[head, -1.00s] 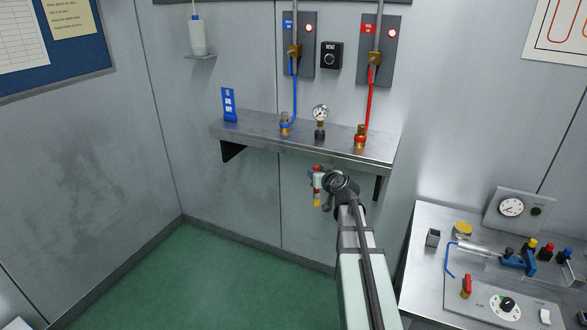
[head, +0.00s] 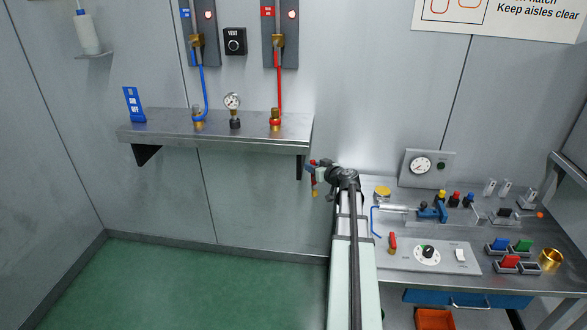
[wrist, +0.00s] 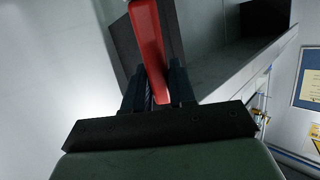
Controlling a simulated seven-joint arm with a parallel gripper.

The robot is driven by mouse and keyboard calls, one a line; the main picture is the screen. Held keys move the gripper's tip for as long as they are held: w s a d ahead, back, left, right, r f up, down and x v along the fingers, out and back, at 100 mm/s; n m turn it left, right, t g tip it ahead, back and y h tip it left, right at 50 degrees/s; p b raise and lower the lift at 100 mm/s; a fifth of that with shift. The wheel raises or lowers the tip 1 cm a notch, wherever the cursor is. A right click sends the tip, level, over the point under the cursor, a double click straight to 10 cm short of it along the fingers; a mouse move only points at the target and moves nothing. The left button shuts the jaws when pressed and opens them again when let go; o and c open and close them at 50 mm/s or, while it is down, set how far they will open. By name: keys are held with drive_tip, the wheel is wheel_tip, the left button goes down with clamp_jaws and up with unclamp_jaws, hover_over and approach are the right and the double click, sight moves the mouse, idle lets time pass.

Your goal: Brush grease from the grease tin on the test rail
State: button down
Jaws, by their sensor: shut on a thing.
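My gripper (head: 320,175), seen small in the head view, is shut on a slim red-handled tool, which looks like a brush (head: 314,192) with a yellowish lower end. In the wrist view the red handle (wrist: 147,40) stands between the two dark fingers (wrist: 154,88); its other end is out of that view. A small round tin with a yellow top, likely the grease tin (head: 382,192), stands at the bench's back left, right of my gripper and apart from it. I cannot tell for sure which part is the test rail.
A metal wall shelf (head: 165,131) with brass fittings and a gauge is left of my gripper. The bench (head: 395,276) holds a gauge box (head: 427,168), a clear cylinder (head: 400,209), a dial panel (head: 427,257) and coloured blocks. Green floor is clear at lower left.

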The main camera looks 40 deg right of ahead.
drive_tip(key=s+d+r, duration=0.1)
drive_tip(key=s+d, duration=0.7)
drive_tip(key=d, duration=0.4)
drive_tip(key=s+d+r, duration=0.1)
drive_tip(key=s+d, duration=0.8)
drive_tip(key=d, duration=0.3)
drive_tip(key=s+d+r, duration=0.1)
drive_tip(key=s+d, duration=0.4)
drive_tip(key=s, duration=0.4)
drive_tip(key=s+d+r+n, duration=0.1)
drive_tip(key=s+d, duration=0.4)
drive_tip(key=s, duration=0.4)
drive_tip(key=s+d+r, duration=0.1)
drive_tip(key=s+d, duration=0.4)
drive_tip(key=s, duration=0.4)
wheel_tip(320, 180, down, 6)
drive_tip(key=shift+f+t+y, duration=0.25)
drive_tip(key=shift+t+y, duration=0.15)
drive_tip(key=shift+f, duration=0.35)
drive_tip(key=shift+w, duration=0.2)
drive_tip(key=shift+w+d, duration=0.15)
drive_tip(key=shift+d, duration=0.1)
